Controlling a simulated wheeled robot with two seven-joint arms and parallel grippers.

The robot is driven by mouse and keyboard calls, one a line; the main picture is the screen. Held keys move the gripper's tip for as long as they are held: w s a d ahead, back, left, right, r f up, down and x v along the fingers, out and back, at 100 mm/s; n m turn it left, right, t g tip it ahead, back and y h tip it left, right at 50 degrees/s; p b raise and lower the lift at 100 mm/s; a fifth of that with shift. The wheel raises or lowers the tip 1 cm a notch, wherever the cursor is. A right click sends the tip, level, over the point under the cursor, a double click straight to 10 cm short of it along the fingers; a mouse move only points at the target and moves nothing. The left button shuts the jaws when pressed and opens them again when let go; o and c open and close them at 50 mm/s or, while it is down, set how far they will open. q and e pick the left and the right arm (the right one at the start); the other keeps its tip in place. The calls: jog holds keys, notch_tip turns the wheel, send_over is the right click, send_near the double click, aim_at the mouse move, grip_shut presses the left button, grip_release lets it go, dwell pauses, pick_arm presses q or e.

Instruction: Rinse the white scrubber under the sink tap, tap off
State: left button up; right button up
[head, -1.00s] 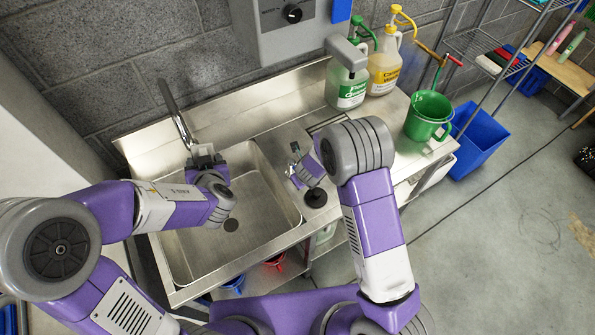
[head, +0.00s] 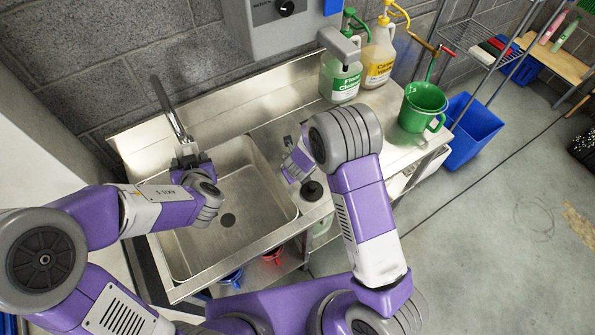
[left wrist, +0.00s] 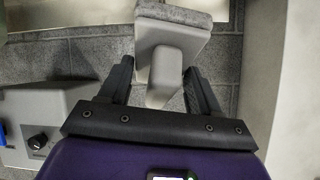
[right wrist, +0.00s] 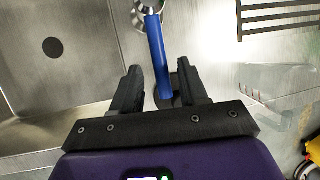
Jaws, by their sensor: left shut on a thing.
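My left gripper (left wrist: 158,72) is shut on the handle of the white scrubber (left wrist: 172,50), whose grey pad faces away from the fingers. In the head view the left gripper (head: 190,160) is at the back left of the sink basin (head: 262,228), by the lower end of the grey metal tap spout (head: 170,112). I cannot tell whether the scrubber is directly under the spout. My right gripper (right wrist: 158,72) is open around a blue lever (right wrist: 156,50) on a chrome base, with gaps beside the lever. No running water shows.
A green-labelled bottle (head: 341,82) and a yellow-labelled bottle (head: 379,62) stand at the back of the counter. A green jug (head: 422,108) stands at its right end. A grey wall box (head: 280,32) hangs above. A blue bin (head: 475,128) is on the floor.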

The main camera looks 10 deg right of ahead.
aim_at(183, 148)
pick_arm(q)
notch_tip(183, 148, up, 5)
jog(key=p, duration=0.5)
pick_arm(e)
jog(key=v, duration=1.2)
pick_arm(q)
jog(key=shift+f, duration=0.1)
